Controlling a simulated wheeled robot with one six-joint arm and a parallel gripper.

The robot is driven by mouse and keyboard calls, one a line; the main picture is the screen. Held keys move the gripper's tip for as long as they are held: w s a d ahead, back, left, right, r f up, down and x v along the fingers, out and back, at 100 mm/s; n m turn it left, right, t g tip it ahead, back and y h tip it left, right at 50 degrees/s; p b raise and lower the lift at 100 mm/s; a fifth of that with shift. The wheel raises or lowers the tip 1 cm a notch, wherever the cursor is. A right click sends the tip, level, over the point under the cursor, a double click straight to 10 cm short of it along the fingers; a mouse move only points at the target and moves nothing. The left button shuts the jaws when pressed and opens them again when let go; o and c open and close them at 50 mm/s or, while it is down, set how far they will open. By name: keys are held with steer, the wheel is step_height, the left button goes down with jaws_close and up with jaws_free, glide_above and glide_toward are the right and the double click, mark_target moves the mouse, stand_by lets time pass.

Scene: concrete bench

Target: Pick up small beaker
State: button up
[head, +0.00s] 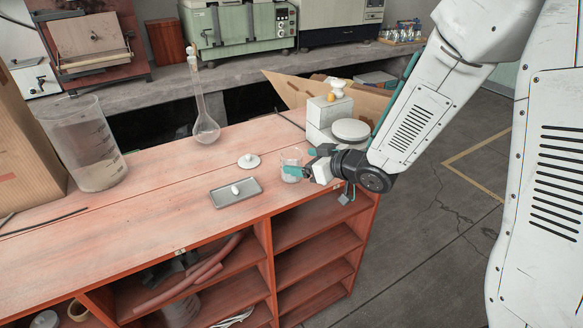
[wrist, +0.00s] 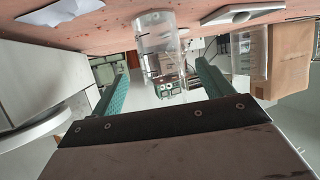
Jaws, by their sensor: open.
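The small beaker (head: 291,156) is clear glass and stands upright near the right end of the red wooden bench. My gripper (head: 301,162) is at the beaker, low over the bench. In the wrist view the bench is at the top, and the beaker (wrist: 155,38) appears between the two fingertips of my gripper (wrist: 162,72), with gaps on both sides.
A white balance (head: 328,116) stands just behind my gripper. A tall flask (head: 205,128) and large plastic beaker (head: 85,145) stand farther left. The bench's front edge is close.

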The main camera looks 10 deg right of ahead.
mark_target(287, 157)
steer(key=x, duration=0.6)
steer(key=shift+w+a, duration=0.15)
steer(key=shift+a, duration=0.1)
steer(key=c, duration=1.1)
steer(key=shift+r, duration=0.15)
steer(key=shift+c, duration=0.2)
